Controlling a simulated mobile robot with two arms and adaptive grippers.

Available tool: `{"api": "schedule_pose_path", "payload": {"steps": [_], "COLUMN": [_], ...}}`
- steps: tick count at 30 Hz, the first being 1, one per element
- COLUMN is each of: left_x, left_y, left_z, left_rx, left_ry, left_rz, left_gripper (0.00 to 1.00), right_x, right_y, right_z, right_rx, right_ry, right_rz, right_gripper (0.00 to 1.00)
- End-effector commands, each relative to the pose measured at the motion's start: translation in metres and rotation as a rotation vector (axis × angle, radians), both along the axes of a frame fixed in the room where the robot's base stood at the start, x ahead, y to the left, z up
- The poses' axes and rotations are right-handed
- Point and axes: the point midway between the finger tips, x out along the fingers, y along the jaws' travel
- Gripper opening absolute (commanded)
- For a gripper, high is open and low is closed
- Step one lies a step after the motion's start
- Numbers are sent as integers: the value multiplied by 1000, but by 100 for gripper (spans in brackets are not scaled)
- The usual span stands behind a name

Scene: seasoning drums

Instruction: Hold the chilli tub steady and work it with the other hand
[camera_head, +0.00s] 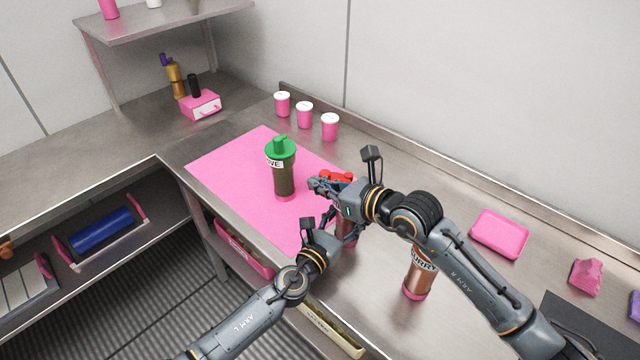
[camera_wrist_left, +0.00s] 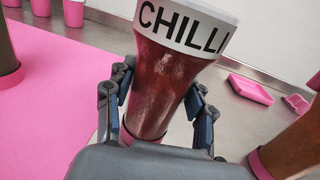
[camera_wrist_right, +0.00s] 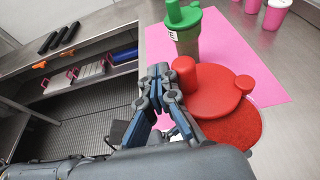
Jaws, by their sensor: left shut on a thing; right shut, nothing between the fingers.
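The chilli tub (camera_wrist_left: 155,80), dark red with a white CHILLI label, stands between the fingers of my left gripper (camera_wrist_left: 160,98), which is shut on its body. In the head view the tub is mostly hidden by my arms. Its red lid (camera_wrist_right: 215,92), with a knob and a small tab, shows in the right wrist view. The lid sits off to one side, and rough red contents (camera_wrist_right: 235,128) show beside it. My right gripper (camera_wrist_right: 162,75) is shut and empty, close beside the lid's knob; I cannot tell whether they touch.
A green-lidded tub (camera_head: 285,180) stands on the pink mat (camera_head: 230,165). A CURRY tub (camera_head: 415,285) stands right of the chilli tub. Several small pink tubs (camera_head: 304,118) line the back. A pink tray (camera_head: 499,235) lies to the right. The mat's left part is clear.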

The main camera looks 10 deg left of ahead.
Motion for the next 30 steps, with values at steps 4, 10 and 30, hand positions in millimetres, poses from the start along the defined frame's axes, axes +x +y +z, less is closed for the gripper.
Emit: {"api": "schedule_pose_path", "payload": {"steps": [4, 10, 30], "left_x": [0, 0, 0], "left_y": [0, 0, 2], "left_z": [-1, -1, -2], "left_rx": [0, 0, 0], "left_ry": [2, 2, 2], "left_rz": [0, 0, 4], "left_gripper": [11, 11, 11], "right_x": [0, 0, 12], "right_y": [-1, -1, -17], "right_z": [0, 0, -2], "right_rx": [0, 0, -5], "right_ry": [0, 0, 1], "right_rz": [-1, -1, -8], "right_gripper": [0, 0, 0]}}
